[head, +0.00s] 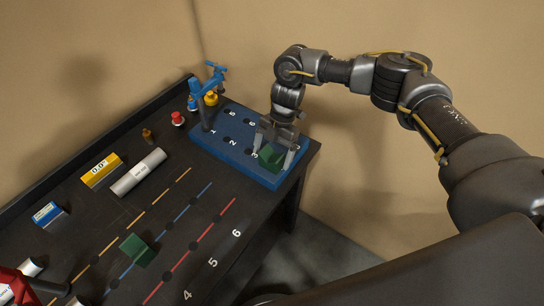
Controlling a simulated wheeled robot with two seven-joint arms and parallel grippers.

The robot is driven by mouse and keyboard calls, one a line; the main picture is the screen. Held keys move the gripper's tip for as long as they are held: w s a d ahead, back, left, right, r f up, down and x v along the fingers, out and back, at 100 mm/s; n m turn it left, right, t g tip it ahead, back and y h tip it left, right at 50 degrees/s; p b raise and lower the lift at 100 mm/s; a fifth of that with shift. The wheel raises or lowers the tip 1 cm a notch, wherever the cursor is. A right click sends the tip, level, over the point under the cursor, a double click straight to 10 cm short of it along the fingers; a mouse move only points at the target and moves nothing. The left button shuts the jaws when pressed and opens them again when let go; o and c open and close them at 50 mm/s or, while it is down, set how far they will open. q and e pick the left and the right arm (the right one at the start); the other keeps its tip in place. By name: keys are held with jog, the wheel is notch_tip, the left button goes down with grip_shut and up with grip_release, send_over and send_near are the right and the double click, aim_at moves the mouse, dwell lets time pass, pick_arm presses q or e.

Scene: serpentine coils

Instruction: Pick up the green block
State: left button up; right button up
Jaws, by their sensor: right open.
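A green block (270,157) stands on the near right part of the blue numbered board (235,156). My right gripper (273,151) points down over this block, its two fingers apart on either side of it. I cannot tell whether the fingers touch the block. Another green block (137,250) lies on the dark table among the coloured lines, well away from the gripper. My left gripper is not in view.
A blue valve-like fixture (208,88) and a red button (178,119) stand near the board's far corner. A white-grey cylinder (138,172), a yellow display box (101,171) and a blue box (49,214) lie along the table's left side. The table edge is right of the board.

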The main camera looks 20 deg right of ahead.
jog(key=shift+x, duration=1.2)
jog(key=shift+w+r, duration=0.1)
jog(key=c, duration=1.5)
